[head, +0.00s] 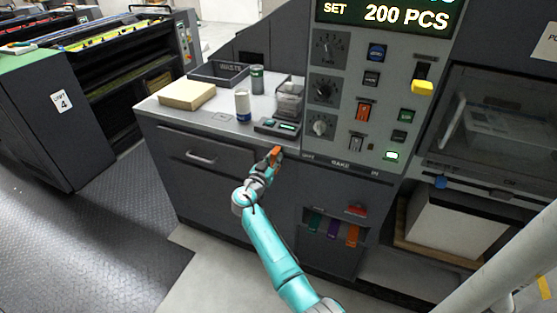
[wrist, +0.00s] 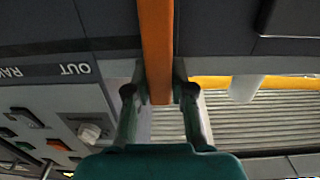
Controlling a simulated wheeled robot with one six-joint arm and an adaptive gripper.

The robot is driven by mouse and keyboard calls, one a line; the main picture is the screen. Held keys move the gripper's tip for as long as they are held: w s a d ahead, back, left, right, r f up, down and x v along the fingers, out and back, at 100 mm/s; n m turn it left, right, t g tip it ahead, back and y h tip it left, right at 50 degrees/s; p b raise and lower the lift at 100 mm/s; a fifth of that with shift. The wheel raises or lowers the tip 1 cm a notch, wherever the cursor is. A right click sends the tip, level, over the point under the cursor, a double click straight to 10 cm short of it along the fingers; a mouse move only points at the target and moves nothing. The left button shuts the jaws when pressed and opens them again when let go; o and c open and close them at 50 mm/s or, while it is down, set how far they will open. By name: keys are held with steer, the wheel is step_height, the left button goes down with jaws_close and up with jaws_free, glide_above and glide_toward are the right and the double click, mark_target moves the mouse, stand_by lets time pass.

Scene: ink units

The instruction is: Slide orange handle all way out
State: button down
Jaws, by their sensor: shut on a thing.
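The orange handle (head: 276,154) shows at the front edge of the counter, just left of the rake label strip on the control panel. In the wrist view the orange handle (wrist: 156,45) is a long flat bar running down between my two fingers. My gripper (head: 268,165) is shut on the handle, reaching up to it from below. In the wrist view my gripper (wrist: 160,92) has one finger on each side of the bar. The slot or rail that the handle rides in cannot be made out.
The control panel (head: 340,120) rises at the right. A drawer (head: 205,158) is below the counter. Floor at the left is clear.

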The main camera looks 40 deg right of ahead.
steer(key=shift+w+a+r, duration=0.1)
steer(key=shift+w+a, duration=0.1)
steer(key=shift+w, duration=0.05)
steer(key=c, duration=1)
jaws_free()
steer(key=shift+s+a, duration=0.1)
steer(key=v, duration=1.1)
steer(key=shift+a, duration=0.3)
steer(key=shift+s, duration=0.1)
